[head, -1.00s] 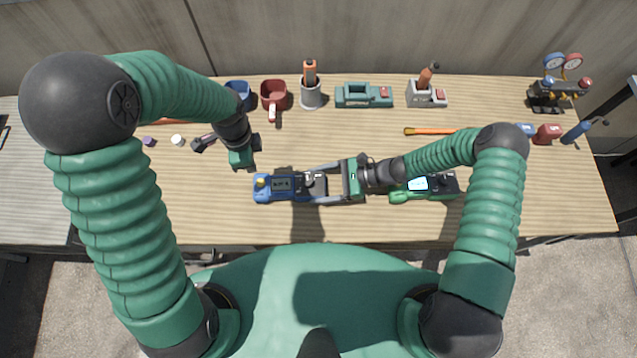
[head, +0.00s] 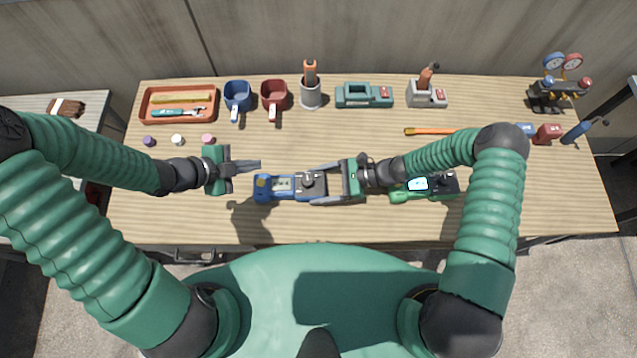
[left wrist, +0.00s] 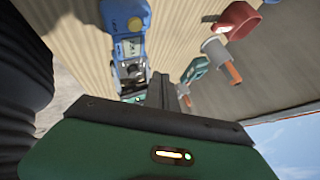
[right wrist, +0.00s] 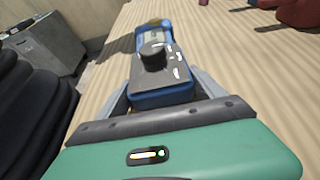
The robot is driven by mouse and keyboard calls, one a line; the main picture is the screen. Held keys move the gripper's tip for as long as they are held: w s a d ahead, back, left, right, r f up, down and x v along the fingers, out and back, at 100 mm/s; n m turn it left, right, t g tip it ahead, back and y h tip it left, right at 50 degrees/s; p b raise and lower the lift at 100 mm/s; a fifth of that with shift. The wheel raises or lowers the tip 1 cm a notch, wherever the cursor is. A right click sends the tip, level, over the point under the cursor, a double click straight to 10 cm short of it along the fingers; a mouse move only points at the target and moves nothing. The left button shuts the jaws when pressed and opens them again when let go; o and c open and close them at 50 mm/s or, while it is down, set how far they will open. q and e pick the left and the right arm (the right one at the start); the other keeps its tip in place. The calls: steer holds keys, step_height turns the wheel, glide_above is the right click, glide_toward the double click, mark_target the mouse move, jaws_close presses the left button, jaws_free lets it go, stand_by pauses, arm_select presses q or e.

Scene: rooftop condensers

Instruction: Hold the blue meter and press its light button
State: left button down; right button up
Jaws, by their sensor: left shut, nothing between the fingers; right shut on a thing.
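The blue meter (head: 283,187) lies on the table in front of me, with a screen, a dark round dial and a yellow spot at its left end. My right gripper (head: 318,188) is shut on its right end; the right wrist view shows the meter (right wrist: 165,90) between the fingers. My left gripper (head: 258,165) is shut and empty, its fingertips pointing right, just above and left of the meter's left end. In the left wrist view the meter (left wrist: 128,50) shows beyond the fingers, with its screen lit. I cannot make out which control is the light button.
A green meter (head: 447,185) with a lit screen lies right of the blue one, partly under my right arm. Mugs (head: 273,95), a tool tray (head: 178,104), a cup with a screwdriver (head: 311,92) and a gauge set (head: 560,90) line the back. The table's front strip is clear.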

mark_target(259, 184)
arm_select(q)
step_height(259, 184, down, 8)
steer(key=shift+f, duration=0.2)
stand_by(2.0)
steer(key=shift+f, duration=0.35)
stand_by(0.3)
steer(key=shift+r, duration=0.45)
steer(key=shift+r, duration=0.1)
